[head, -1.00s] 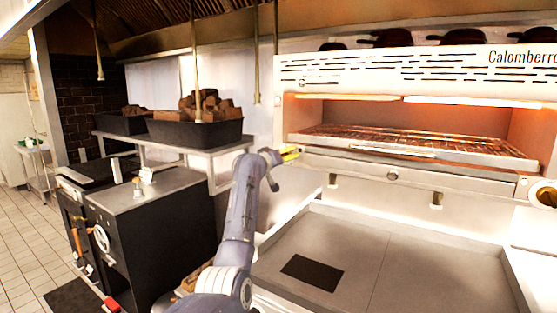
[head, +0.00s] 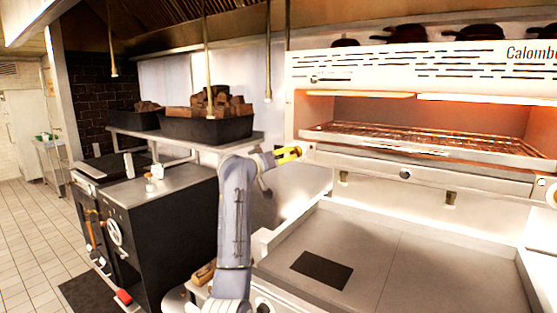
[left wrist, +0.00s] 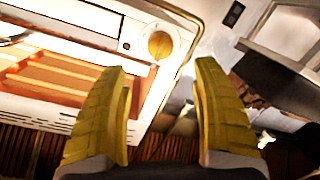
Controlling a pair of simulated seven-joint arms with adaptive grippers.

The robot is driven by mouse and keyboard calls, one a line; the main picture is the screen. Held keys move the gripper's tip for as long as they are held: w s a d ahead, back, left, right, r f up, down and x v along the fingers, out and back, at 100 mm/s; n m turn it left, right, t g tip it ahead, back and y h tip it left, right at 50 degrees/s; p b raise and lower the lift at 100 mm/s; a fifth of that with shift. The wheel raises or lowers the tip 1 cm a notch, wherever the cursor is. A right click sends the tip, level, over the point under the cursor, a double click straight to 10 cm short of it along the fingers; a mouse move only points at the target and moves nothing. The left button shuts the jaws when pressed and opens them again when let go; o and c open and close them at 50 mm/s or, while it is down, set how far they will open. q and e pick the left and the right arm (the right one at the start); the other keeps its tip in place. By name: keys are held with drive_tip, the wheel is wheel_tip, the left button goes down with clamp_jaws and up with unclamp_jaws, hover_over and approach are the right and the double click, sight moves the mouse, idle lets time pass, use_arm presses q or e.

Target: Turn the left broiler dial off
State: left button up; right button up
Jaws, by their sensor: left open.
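The broiler (head: 400,75) is a wide white unit with a glowing orange opening, on the right of the head view. In the left wrist view a round brass-yellow dial (left wrist: 160,44) sits on the broiler's pale front, near its edge. My left gripper (head: 290,154) is beside the broiler's left edge in the head view. In the left wrist view its two yellow fingers (left wrist: 163,110) are apart with nothing between them, and the dial lies beyond the fingertips. The left dial is hidden in the head view. My right gripper does not show.
A flat griddle (head: 390,270) lies below the broiler. Black bins of wood (head: 206,130) stand on a shelf at left, above a black oven (head: 150,220). Rods (head: 207,60) hang from the hood. The tiled floor (head: 35,240) at far left is clear.

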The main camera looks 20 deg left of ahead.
use_arm(q)
drive_tip(key=shift+s, duration=0.45)
drive_tip(key=shift+a, duration=0.1)
